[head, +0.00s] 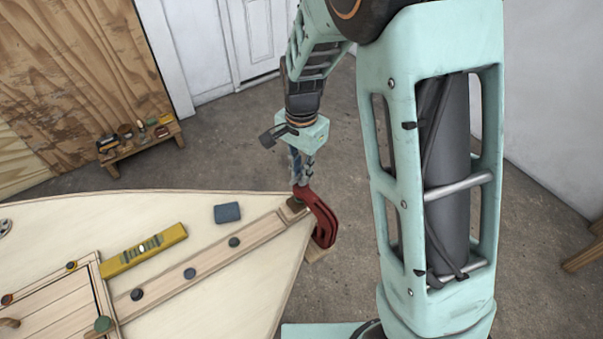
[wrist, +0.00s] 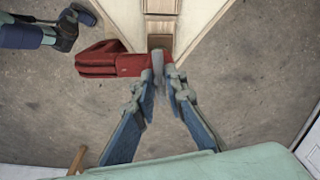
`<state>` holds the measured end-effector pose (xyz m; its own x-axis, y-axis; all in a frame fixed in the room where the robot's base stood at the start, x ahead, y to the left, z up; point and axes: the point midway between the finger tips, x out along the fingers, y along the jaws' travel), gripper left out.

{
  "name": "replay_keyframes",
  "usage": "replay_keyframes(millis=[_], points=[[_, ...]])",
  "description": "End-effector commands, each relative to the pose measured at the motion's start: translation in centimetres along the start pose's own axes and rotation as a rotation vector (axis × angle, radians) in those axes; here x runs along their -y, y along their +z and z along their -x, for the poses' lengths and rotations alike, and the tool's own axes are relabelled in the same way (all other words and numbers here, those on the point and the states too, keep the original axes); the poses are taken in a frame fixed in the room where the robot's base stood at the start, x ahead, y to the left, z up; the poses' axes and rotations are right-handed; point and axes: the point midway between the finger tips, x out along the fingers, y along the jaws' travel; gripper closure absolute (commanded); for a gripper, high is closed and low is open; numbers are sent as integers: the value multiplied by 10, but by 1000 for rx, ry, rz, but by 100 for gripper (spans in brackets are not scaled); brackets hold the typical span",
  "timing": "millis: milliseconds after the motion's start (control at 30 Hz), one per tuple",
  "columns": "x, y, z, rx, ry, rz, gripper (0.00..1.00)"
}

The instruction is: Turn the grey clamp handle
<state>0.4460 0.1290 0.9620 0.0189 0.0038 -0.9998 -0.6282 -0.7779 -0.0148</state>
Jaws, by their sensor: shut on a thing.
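A red clamp (head: 322,220) sits on the pointed tip of the pale plywood hull (head: 170,208). In the wrist view the red clamp (wrist: 122,65) reaches out to the left from the hull tip. Its grey handle (wrist: 158,66) stands between my fingertips. My gripper (head: 301,172) is above the clamp, pointing down. In the wrist view the blue fingers of my gripper (wrist: 163,80) are closed in on the grey handle from both sides. In the head view the handle is hidden by the fingers.
A yellow level (head: 145,249) and a blue-grey block (head: 227,213) lie on the hull. A wooden strip (head: 210,260) with dark knobs runs to the tip. A low bench with small items (head: 140,143) stands at the back left. Floor beyond the tip is clear.

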Motion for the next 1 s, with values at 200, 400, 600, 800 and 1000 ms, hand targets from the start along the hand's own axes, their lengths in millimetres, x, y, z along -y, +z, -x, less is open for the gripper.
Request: replay_keyframes(millis=[200, 400, 600, 800, 1000], points=[[-2, 0, -3, 3, 0, 205, 100], [-2, 1, -4, 4, -1, 395, 100], [-2, 1, -3, 4, -4, 585, 100], [-2, 1, -3, 5, -6, 774, 100], [-3, 1, -3, 6, -9, 965, 100]])
